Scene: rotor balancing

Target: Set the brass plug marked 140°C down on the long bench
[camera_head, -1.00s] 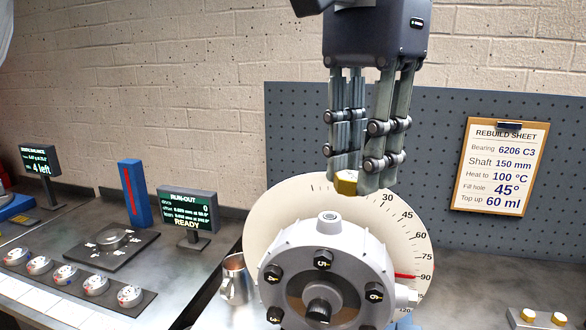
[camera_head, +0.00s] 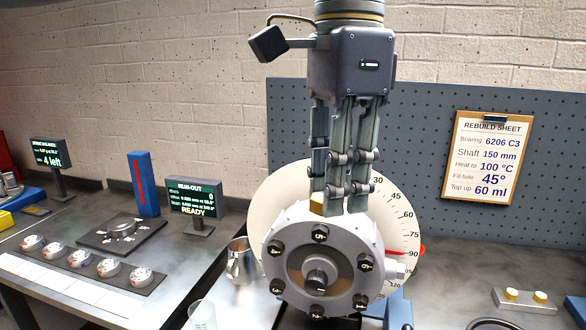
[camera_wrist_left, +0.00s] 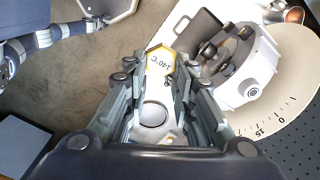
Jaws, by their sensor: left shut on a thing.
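My left gripper (camera_head: 336,205) hangs down over the top of the grey round housing (camera_head: 290,222). It is shut on the brass plug (camera_head: 317,206), whose yellow hexagonal head shows at the fingertips. In the left wrist view the plug's face (camera_wrist_left: 160,61) reads 140°C and sits between the fingers (camera_wrist_left: 158,80). In the head view the plug overlaps the housing's top edge; I cannot tell whether they touch. A bench (camera_head: 215,255) on the left carries instruments; another bench surface (camera_head: 455,270) lies at the right. My right gripper is not in view.
A white dial (camera_head: 268,190) stands behind the housing. A metal jug (camera_head: 240,262) and a clear beaker (camera_head: 202,315) stand left of it. The right bench is bare behind that block.

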